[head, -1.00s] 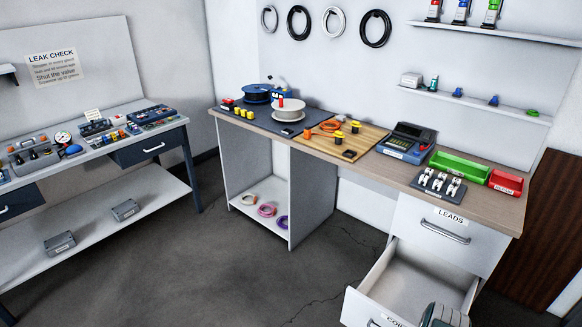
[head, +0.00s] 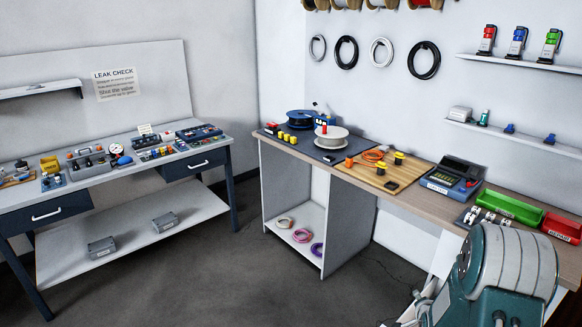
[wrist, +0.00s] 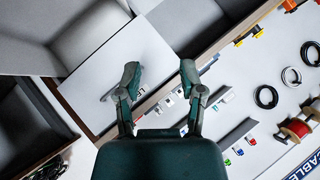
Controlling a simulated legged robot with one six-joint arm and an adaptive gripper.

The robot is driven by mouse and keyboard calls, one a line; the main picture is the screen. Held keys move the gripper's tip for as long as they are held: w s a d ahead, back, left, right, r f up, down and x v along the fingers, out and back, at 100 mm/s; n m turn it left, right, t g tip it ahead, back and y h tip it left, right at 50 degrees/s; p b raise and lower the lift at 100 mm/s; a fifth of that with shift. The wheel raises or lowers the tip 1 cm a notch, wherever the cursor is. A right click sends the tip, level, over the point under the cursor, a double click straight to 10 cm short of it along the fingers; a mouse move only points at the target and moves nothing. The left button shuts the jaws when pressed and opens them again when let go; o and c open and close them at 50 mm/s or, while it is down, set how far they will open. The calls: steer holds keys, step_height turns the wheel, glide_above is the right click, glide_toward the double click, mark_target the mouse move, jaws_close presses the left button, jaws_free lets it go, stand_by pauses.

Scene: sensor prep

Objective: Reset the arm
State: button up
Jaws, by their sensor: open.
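My arm (head: 495,275) rises in the lower right of the head view, teal and grey. It covers the front of the workbench's right end. In the wrist view my gripper (wrist: 160,72) has its two fingers spread apart, with nothing held between the tips. Behind the fingers the room appears strongly tilted, with a white panel bearing a handle (wrist: 118,90) at the left finger and the wall shelves to the right. The fingertips are hidden in the head view.
The workbench (head: 455,206) carries reels, a meter (head: 452,178), a green bin (head: 508,208) and a red bin (head: 562,228). Cable coils (head: 424,60) hang above it. A leak-check bench (head: 100,172) stands left. The floor (head: 240,275) between is clear.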

steer(key=s+a+r+n+g+y, duration=0.1)
steer(key=s+a+r+n, duration=0.25)
steer(key=a+r, duration=0.45)
steer(key=s+a+r+n+g+y, duration=0.1)
steer(key=s+a+r+n, duration=0.25)
steer(key=r, duration=0.85)
steer(key=s+a+r+n+g, duration=0.1)
steer(key=s+a+r+n, duration=0.2)
steer(key=s, duration=0.8)
steer(key=s+a+r+n+g+y, duration=0.1)
steer(key=s+a+r, duration=0.5)
steer(key=s, duration=0.6)
steer(key=shift+a+n+g+y, duration=0.3)
steer(key=shift+a+n+g, duration=0.3)
steer(key=shift+a+n, duration=0.35)
